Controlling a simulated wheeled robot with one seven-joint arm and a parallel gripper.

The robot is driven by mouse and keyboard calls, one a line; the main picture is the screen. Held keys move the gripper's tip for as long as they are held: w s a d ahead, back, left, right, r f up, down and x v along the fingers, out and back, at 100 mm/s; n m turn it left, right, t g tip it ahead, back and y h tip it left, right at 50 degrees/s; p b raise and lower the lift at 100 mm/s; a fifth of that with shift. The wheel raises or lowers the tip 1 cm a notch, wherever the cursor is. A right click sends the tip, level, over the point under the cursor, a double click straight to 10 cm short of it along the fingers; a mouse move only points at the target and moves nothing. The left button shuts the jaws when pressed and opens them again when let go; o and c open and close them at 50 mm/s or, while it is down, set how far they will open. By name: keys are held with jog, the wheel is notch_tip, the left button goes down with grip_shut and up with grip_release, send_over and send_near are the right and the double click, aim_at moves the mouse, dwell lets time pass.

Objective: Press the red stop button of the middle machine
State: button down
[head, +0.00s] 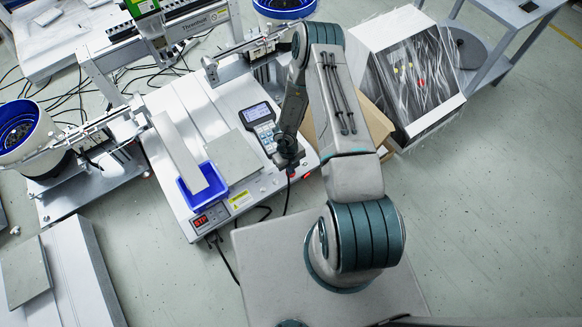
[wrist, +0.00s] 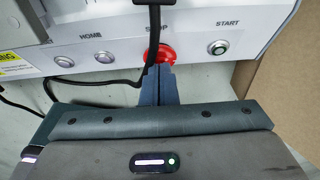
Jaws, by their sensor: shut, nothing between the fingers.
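The red stop button (wrist: 160,53) is on the white front panel of the machine (wrist: 110,58), under the STOP label in the wrist view. My gripper (wrist: 159,70) is shut and empty. Its fingertips are at the button's lower edge in the picture and cover part of it; I cannot tell whether they touch or press it. In the head view, the white machine (head: 225,100) stands in the middle, and my gripper (head: 289,158) is at its front right edge.
A black cable (wrist: 153,45) hangs across the panel beside the button. The START button (wrist: 218,47) is to the right and the HOME button (wrist: 64,62) to the left. A cardboard box (wrist: 292,90) stands right of the machine. A blue tray (head: 203,187) sits on the machine.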

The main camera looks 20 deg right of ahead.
aim_at(293, 176)
jog(key=r+p, duration=0.1)
jog(key=s+r+p, duration=0.1)
jog(key=r, duration=0.1)
jog(key=r+p, duration=0.1)
jog(key=p, duration=0.1)
jog(key=shift+s+d+r, duration=0.15)
jog(key=shift+d+r, duration=0.05)
jog(key=shift+d, duration=0.05)
notch_tip(293, 176, up, 9)
jog(key=w+p, duration=0.1)
jog(key=p, duration=0.2)
jog(key=shift+a+r, duration=0.15)
jog(key=shift+a, duration=0.1)
jog(key=shift+w, duration=0.1)
